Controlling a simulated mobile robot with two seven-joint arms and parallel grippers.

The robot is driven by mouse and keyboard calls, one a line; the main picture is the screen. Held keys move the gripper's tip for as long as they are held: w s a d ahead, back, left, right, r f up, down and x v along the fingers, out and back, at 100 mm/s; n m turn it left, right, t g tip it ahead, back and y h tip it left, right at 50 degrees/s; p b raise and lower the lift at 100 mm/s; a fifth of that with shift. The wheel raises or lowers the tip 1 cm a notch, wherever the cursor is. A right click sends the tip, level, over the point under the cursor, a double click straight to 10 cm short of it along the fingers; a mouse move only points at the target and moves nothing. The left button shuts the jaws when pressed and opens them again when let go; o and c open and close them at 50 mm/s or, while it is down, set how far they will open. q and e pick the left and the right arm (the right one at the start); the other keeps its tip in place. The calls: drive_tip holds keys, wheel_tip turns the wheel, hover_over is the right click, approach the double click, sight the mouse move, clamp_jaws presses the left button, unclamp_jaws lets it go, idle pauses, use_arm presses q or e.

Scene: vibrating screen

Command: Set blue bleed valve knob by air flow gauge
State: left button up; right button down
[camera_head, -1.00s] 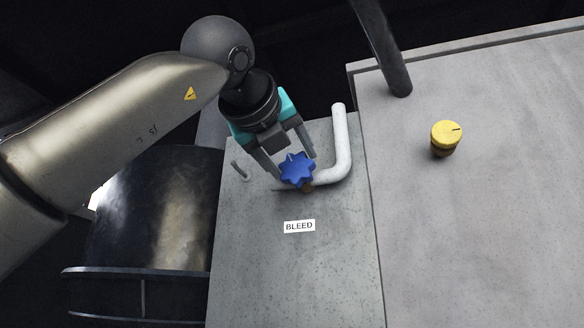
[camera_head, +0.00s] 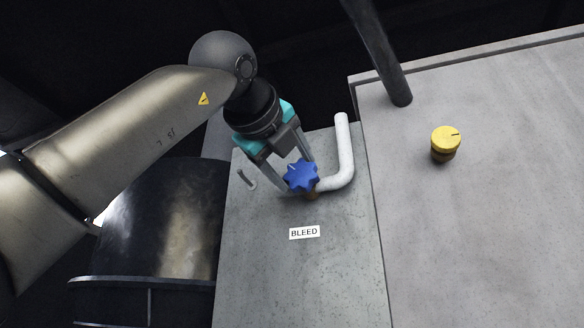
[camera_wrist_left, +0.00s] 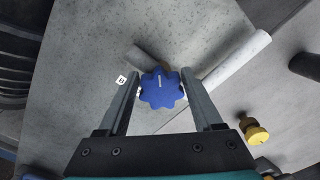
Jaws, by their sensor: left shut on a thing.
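The blue bleed valve knob (camera_head: 301,175) is star-shaped and has a light mark on its face. It sits at the end of a white bent pipe (camera_head: 344,160), above the BLEED label (camera_head: 304,232). My left gripper (camera_head: 295,177) is around the knob with one finger on each side, shut on it. In the left wrist view the knob (camera_wrist_left: 161,89) lies between the two fingertips (camera_wrist_left: 160,82). No air flow gauge is in view. My right gripper is not in view.
A yellow knob (camera_head: 445,140) stands on the grey panel (camera_head: 480,230) at the right. A dark post (camera_head: 380,55) rises at the panel's upper left corner. A dark drum (camera_head: 160,225) is at lower left.

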use_arm(q)
drive_tip(key=o, duration=1.3)
drive_tip(key=shift+o, duration=0.2)
drive_tip(key=shift+s, duration=0.1)
drive_tip(key=shift+s+a, duration=0.15)
drive_tip(key=shift+s, duration=0.1)
drive_tip(key=b+v, duration=0.4)
drive_tip(key=v, duration=1)
drive_tip(key=shift+s+b, duration=0.3)
drive_tip(key=shift+b, duration=0.1)
